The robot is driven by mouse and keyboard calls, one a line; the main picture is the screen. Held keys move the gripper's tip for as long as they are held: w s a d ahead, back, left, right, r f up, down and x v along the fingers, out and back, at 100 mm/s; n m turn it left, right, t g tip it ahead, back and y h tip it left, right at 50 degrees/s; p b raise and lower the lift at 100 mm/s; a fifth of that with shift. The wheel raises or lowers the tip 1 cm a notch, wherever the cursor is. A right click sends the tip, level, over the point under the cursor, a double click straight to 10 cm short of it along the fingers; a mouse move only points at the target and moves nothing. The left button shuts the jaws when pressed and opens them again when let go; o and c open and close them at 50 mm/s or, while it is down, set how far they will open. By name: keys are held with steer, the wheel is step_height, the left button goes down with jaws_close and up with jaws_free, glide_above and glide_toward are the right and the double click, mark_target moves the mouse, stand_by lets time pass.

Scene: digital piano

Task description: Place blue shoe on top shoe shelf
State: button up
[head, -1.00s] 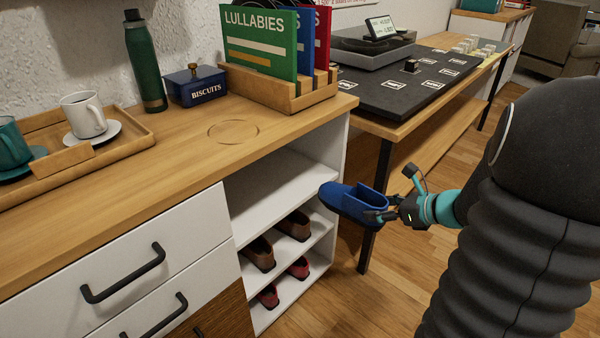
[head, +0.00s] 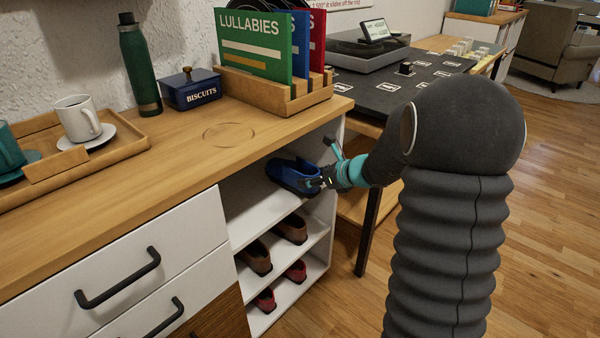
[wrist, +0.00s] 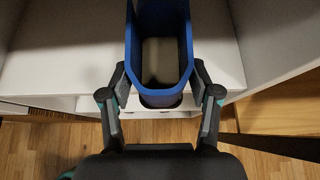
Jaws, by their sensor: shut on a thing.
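The blue shoe (head: 291,175) is inside the opening of the top shelf, toe pointing in and to the left. My gripper (head: 322,181) is shut on its heel end. In the wrist view the blue shoe (wrist: 159,40) sits between the two fingers of my gripper (wrist: 160,88), its opening facing the camera. The white top shelf (head: 250,205) lies below the shoe and is otherwise empty. I cannot tell whether the sole touches the shelf board.
Brown shoes (head: 256,258) stand on the middle shelf and red shoes (head: 265,299) on the bottom one. The wooden cabinet top (head: 170,150) is above the opening. The white side wall (wrist: 270,40) is close on the right.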

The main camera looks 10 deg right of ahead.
mark_target(301, 172)
steer(key=shift+w+a+f, duration=0.2)
steer(key=shift+w+a, duration=0.5)
steer(key=shift+w, duration=0.2)
steer(key=shift+w+a+f, duration=0.15)
steer(key=shift+w+a, duration=0.55)
steer(key=shift+w, duration=0.2)
steer(key=shift+r, duration=0.1)
steer(key=shift+f, duration=0.2)
steer(key=o, duration=1)
steer(key=shift+r, duration=0.15)
